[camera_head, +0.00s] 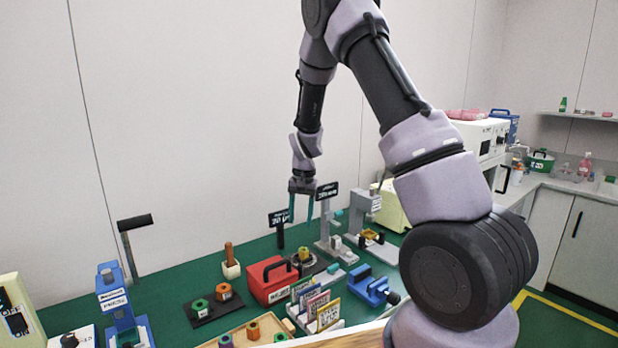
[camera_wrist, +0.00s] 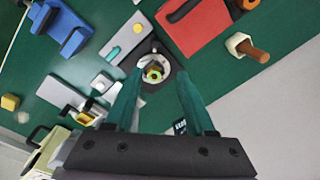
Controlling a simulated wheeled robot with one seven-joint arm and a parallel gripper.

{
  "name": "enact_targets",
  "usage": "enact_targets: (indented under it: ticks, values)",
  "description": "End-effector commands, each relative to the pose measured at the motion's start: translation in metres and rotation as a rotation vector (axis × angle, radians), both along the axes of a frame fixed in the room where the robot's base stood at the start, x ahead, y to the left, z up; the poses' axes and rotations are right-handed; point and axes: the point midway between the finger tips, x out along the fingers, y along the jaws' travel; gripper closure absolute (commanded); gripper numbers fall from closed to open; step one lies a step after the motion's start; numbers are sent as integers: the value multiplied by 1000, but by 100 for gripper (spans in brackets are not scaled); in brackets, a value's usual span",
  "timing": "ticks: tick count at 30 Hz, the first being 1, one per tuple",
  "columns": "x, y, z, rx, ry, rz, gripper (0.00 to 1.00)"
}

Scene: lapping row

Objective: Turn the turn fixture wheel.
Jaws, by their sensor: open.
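A dark fixture holds a round pale ring with a green and yellow hex piece at its middle. I take this ring as the turn fixture wheel (camera_wrist: 153,75); it also shows in the head view (camera_head: 304,256), behind the red box. No label on it is readable. My gripper (camera_head: 300,217) points down above the bench, higher than the fixture and apart from it. In the wrist view my gripper (camera_wrist: 162,78) has its two teal fingers spread with nothing between them. The left fingertip overlaps the ring's near left side in that view.
A red box (camera_head: 272,284) stands close in front of the fixture. A blue vise (camera_head: 372,287) is to its right, and a wooden-handled tool (camera_head: 230,262) to its left. Signposts (camera_head: 279,222) and grey stands (camera_head: 332,225) rise near my fingers. Green bench (camera_head: 170,290) shows between items.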

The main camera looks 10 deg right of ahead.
Motion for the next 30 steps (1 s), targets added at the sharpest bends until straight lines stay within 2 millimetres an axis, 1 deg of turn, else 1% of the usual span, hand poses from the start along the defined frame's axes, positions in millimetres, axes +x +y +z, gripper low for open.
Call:
enact_targets:
  ticks: [1, 9, 15, 18, 21, 24, 30]
  values:
    - [-2, 0, 12, 9, -12, -1, 45]
    - [-14, -5, 64, 50, -58, -9, 45]
    - [-27, -9, 101, 76, -95, -9, 45]
    - [-34, -11, 116, 86, -111, -9, 45]
    - [-39, -13, 128, 94, -124, -9, 45]
    - [-43, -14, 136, 99, -132, -9, 45]
    - [-46, -15, 142, 103, -139, -8, 45]
